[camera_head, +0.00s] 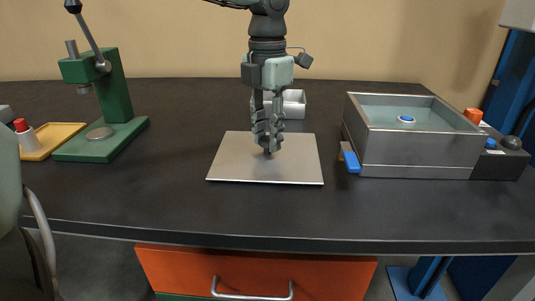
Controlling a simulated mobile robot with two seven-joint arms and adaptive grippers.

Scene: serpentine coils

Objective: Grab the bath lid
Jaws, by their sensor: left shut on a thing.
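The bath lid (233,160) is a flat, light metal plate in the middle of the dark table. It looks level and at or very near the table top; I cannot tell if there is a gap under it. My left gripper (267,146) points straight down over the middle of the lid, shut on it at a small dark part, probably its handle, mostly hidden by the fingers. The bath (415,158) is an open metal box at the right, with liquid and a small white and blue round thing (406,119) inside. My right gripper is not in view.
A white container (294,104) stands behind my left gripper. A green press (117,88) and a yellow tray (58,136) with a red-capped bottle (25,134) are at the left. A blue lever (351,162) sticks out at the bath's front left. The table front is clear.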

